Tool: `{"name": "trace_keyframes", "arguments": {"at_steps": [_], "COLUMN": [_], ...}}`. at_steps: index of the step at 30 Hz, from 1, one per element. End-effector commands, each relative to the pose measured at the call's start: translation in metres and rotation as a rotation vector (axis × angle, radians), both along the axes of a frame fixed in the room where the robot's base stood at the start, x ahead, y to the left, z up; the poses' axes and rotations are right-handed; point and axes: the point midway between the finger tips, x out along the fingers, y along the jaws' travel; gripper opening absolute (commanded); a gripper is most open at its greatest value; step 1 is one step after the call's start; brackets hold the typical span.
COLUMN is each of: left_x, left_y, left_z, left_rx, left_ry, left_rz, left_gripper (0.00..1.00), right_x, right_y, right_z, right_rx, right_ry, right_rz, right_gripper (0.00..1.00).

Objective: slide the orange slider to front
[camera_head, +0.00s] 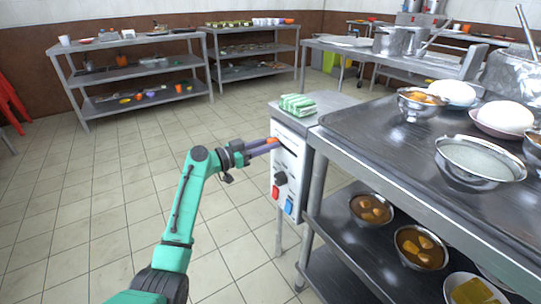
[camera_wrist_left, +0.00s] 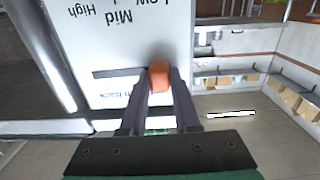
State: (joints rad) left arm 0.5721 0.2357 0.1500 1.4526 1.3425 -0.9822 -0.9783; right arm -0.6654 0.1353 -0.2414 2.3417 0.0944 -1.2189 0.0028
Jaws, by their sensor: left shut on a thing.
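The orange slider (camera_wrist_left: 159,75) sits at one end of a dark slot in a white panel in the left wrist view. The panel (camera_head: 289,160) is on the side of a grey metal stand beside the large table. My left gripper (camera_wrist_left: 158,88) is shut on the orange slider, with its two dark fingers on either side of it. In the head view the left gripper (camera_head: 270,145) reaches the upper part of the panel from the left, and a bit of orange shows at its tip. My right gripper is in neither view.
A red knob (camera_head: 276,192), a dark knob (camera_head: 280,178) and a blue switch (camera_head: 289,206) sit lower on the panel. A green striped cloth (camera_head: 297,105) lies on the stand. The steel table (camera_head: 390,140) with bowls is at right.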

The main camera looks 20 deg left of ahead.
Motion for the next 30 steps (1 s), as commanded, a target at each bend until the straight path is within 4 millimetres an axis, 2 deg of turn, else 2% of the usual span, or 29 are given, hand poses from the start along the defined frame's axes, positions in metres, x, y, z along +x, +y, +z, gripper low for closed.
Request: {"name": "trace_keyframes", "arguments": {"at_steps": [10,11,12,13,23,26,30], "left_x": [0.002,0.002,0.002,0.002,0.000,-0.007,-0.028], "left_y": [0.005,0.005,0.005,0.005,0.005,0.011,0.028], "left_z": [0.002,0.002,0.002,0.002,0.001,0.000,0.000], "left_rx": [0.001,0.002,0.002,0.001,0.001,0.002,0.005], "left_ry": [-0.002,-0.003,-0.003,-0.002,-0.001,0.001,0.001], "left_rz": [0.013,0.013,0.013,0.012,0.008,0.010,0.010], "left_gripper": [0.00,0.41,0.56,0.60,0.60,0.60,0.60], "right_x": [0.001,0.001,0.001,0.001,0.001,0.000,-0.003], "right_y": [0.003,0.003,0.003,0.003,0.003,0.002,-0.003], "right_z": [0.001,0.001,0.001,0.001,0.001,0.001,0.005], "right_rx": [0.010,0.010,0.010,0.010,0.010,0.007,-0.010], "right_ry": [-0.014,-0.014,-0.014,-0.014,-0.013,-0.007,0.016], "right_rz": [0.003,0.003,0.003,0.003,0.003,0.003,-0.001], "right_gripper": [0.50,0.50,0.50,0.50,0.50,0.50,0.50]}}
